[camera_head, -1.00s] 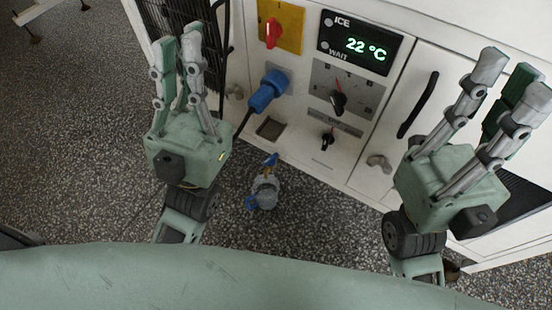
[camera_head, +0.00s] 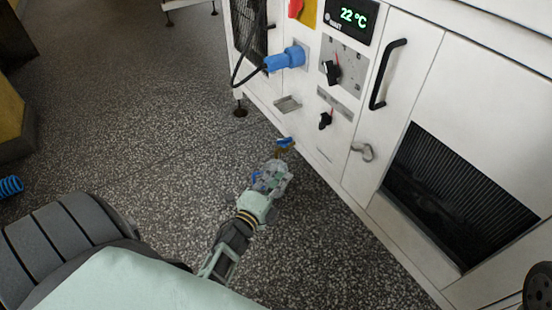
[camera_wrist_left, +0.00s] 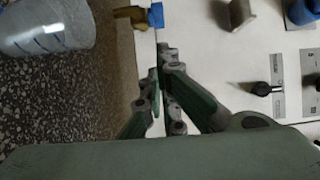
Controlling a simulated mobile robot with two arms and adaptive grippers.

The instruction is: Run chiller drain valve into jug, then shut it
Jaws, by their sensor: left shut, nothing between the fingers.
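The drain valve is a small brass tap with a blue handle (camera_head: 285,142), low on the chiller front. In the left wrist view its blue handle (camera_wrist_left: 156,15) is at the top, just beyond my fingertips. The clear jug (camera_wrist_left: 45,25) with graduation marks stands on the floor, at the top left of the wrist view. My left gripper (camera_wrist_left: 163,62) is shut and empty, with a gap to the valve. My right gripper is out of view.
The white chiller (camera_head: 352,178) carries a 22 °C display (camera_head: 352,15), a blue plug (camera_head: 285,59) with a dark cable and black knobs. A black door handle (camera_head: 388,74) and a grey latch (camera_head: 363,151) stick out.

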